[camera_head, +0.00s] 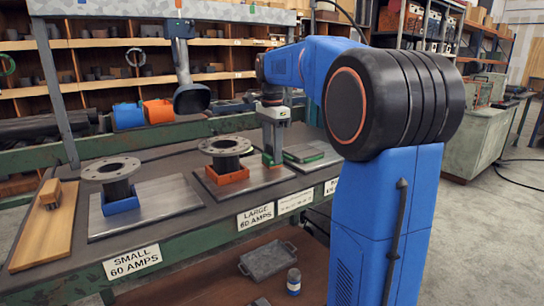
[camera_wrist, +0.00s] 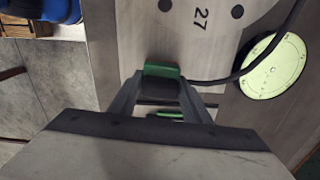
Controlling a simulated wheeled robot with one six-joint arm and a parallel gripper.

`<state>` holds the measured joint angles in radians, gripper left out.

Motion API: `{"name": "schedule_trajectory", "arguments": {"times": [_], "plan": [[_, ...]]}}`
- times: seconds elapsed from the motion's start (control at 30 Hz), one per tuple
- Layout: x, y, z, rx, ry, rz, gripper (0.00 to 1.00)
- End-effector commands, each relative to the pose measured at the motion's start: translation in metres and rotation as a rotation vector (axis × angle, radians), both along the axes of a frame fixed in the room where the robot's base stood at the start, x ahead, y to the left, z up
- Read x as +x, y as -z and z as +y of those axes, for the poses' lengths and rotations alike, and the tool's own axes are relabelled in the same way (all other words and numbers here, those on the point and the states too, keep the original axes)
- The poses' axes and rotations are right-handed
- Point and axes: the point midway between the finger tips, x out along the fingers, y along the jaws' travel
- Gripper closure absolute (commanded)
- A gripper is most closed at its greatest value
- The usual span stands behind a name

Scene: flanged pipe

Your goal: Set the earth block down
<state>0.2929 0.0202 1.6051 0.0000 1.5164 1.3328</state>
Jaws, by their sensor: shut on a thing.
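My gripper (camera_head: 272,148) points down over the bench, just right of the orange-based flanged pipe. It is shut on a green block, the earth block (camera_head: 267,159), which shows low between the fingers. In the wrist view my gripper (camera_wrist: 160,92) has its two fingers closing on the green block (camera_wrist: 162,71), and dark parts hide its middle. The block appears over or close to a grey plate marked 27 (camera_wrist: 225,40). I cannot tell whether it touches the surface.
A flanged pipe in a blue base (camera_head: 121,204) and one in an orange base (camera_head: 227,177) stand on metal plates to the left. Another plate with a green edge (camera_head: 304,154) lies right. A dark cable (camera_wrist: 262,58) crosses a pale green disc (camera_wrist: 274,66).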

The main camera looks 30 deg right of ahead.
Motion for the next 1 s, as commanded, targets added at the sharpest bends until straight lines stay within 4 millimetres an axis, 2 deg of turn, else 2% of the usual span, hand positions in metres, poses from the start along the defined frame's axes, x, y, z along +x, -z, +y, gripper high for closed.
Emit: {"name": "schedule_trajectory", "arguments": {"times": [0.3,0.5,0.7,1.0], "plan": [[0.001,-0.054,0.000,-0.001,0.000,-0.003,1.00],[0.000,-0.079,0.000,0.000,0.000,-0.002,1.00],[0.000,-0.090,0.000,0.000,0.000,-0.001,1.00],[0.000,-0.090,0.000,0.000,0.000,-0.001,1.00]]}}
